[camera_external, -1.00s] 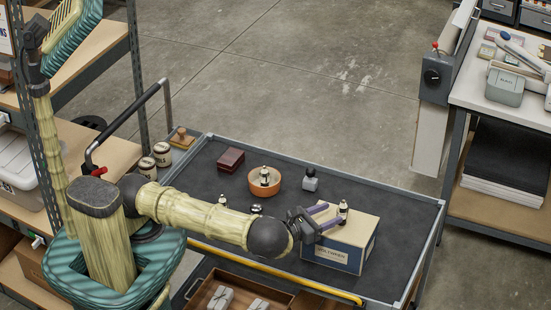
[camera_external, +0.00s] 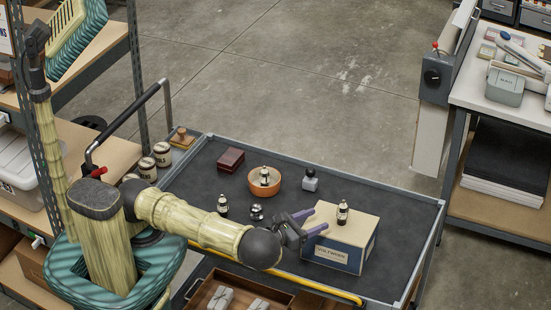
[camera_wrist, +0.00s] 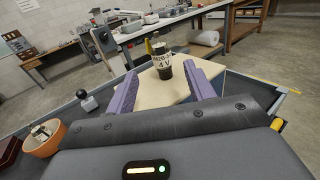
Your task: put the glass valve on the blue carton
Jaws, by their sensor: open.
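A glass valve (camera_external: 342,213) with a dark body and a pale label stands upright on the tan top of the blue carton (camera_external: 338,256). The wrist view shows the same valve (camera_wrist: 162,66) ahead, between the lines of the two purple fingers and beyond their tips. My gripper (camera_external: 320,219) is open and empty, at the carton's left edge, apart from the valve. The carton top (camera_wrist: 152,97) is bare around the valve. Similar small labelled valves stand in the orange bowl (camera_external: 254,187) and on the cart top (camera_external: 223,206).
A dark red box (camera_external: 231,160), a grey block with a black knob (camera_external: 310,181) and a small shiny metal object (camera_external: 257,212) share the dark cart top (camera_external: 385,208). The cart has a raised rim. A workbench (camera_external: 510,110) stands at the right.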

